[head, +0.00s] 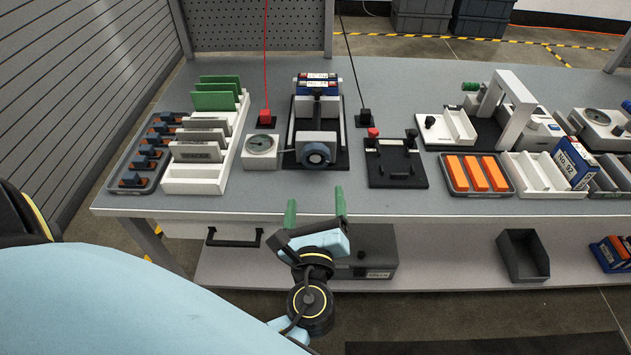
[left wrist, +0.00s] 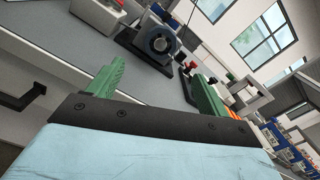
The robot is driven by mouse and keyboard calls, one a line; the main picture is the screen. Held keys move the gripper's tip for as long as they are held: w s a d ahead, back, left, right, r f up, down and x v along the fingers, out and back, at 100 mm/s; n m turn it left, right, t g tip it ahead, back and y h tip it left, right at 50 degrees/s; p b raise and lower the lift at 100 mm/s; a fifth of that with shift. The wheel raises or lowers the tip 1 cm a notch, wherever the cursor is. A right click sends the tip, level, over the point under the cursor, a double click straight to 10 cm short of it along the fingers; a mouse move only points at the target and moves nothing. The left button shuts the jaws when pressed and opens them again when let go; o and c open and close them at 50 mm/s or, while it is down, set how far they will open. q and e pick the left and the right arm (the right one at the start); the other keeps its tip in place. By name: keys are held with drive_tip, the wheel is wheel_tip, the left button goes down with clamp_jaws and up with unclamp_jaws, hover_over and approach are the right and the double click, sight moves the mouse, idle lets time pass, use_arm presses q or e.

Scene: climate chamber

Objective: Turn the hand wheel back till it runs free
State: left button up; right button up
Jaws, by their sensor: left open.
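The hand wheel (head: 316,154) is a dark round wheel with a blue-grey ring on the front of a grey and white clamping device (head: 317,137), which stands on a dark base on the bench. It also shows in the left wrist view (left wrist: 160,40), facing me beyond the fingers. My left gripper (head: 315,207) is in front of the bench's front edge, short of the wheel and roughly in line with it. Its two green fingers are spread with nothing between them; they show in the left wrist view too (left wrist: 157,88). My right gripper is not in view.
A dial gauge (head: 261,145) is left of the wheel, a black plate with handle (head: 396,163) right of it. Slotted white racks (head: 200,178) stand at left, an orange-bar tray (head: 476,174) at right. The bench strip (head: 250,203) before the wheel is clear.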

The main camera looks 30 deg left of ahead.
use_arm(q)
drive_tip(key=shift+v, duration=1.4)
drive_tip(key=shift+f, duration=0.1)
